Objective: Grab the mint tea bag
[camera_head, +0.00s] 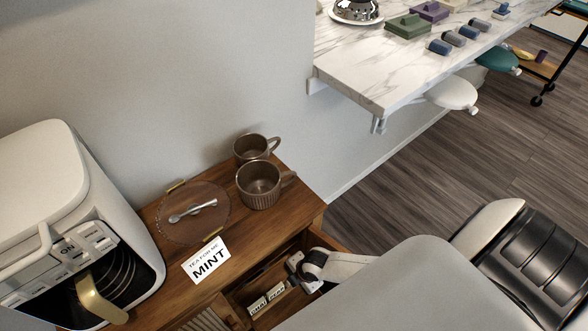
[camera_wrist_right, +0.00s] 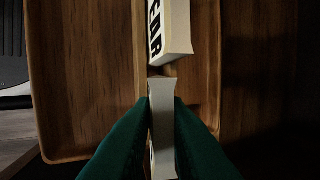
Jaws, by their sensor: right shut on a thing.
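My right gripper (camera_head: 294,264) reaches into the open drawer (camera_head: 236,296) of the wooden cabinet. In the right wrist view its dark green fingers (camera_wrist_right: 162,112) are shut on a pale, thin tea bag (camera_wrist_right: 162,92), held edge-on. Its label is hidden, so I cannot tell the flavour. Just ahead of it lies another pale tea bag (camera_wrist_right: 177,28) with the letters "EAR" partly showing. In the head view two labelled tea bags (camera_head: 257,305) (camera_head: 276,292) lie in the drawer beside the gripper. My left gripper is not in view.
A card reading "MINT" (camera_head: 206,262) lies on the cabinet top, near a glass tray (camera_head: 170,222) with a spoon. Two brown mugs (camera_head: 259,186) (camera_head: 251,148) stand behind. A white air fryer (camera_head: 60,200) is at left. Drawer walls are close around the gripper.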

